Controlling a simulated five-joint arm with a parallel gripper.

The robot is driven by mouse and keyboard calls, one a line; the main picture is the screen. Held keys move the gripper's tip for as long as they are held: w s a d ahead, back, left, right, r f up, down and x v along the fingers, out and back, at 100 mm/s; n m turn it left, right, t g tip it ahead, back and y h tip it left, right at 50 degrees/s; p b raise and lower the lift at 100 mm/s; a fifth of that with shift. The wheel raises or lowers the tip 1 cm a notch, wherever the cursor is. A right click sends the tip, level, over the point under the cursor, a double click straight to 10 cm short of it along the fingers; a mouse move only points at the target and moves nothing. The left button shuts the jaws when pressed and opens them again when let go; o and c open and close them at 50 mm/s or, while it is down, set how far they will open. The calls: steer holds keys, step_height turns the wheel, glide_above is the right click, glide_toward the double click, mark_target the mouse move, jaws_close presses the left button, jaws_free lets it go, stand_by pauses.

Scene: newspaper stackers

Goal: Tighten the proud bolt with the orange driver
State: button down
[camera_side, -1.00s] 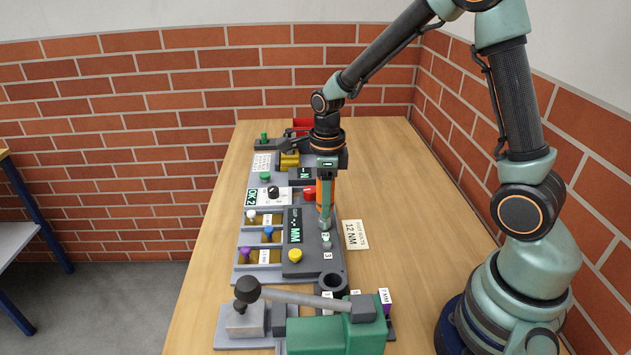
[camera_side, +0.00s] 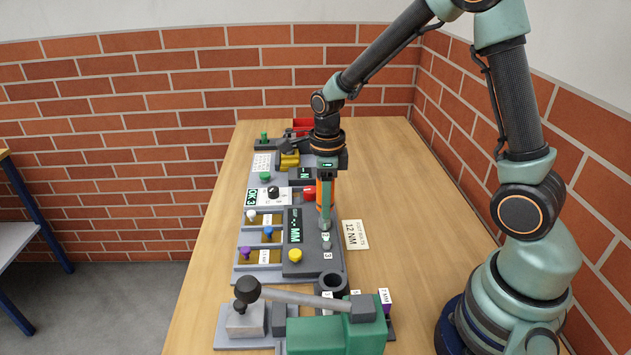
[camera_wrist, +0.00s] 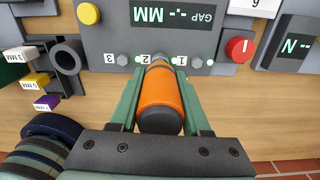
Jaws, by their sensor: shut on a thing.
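My gripper (camera_side: 326,222) points down over the grey gap panel (camera_side: 296,262) and is shut on the orange driver (camera_wrist: 160,98). In the wrist view the driver lies between both fingers, with its dark end cap towards the camera. Its tip is at the middle bolt position, beside label 2, and covers that bolt. The bolt by label 3 (camera_wrist: 122,60) and the bolt by label 1 (camera_wrist: 197,63) show on either side. I cannot tell which bolt stands proud. The gap display (camera_wrist: 158,13) shows dashes and MM.
A card (camera_side: 355,234) marked 12 NM lies right of the panel. A dark round holder (camera_side: 332,284) and a green lever device (camera_side: 335,335) stand in front. A red knob (camera_wrist: 240,49) is nearby. The table's right side is clear.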

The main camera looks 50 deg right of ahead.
steer(key=shift+r, duration=2.5)
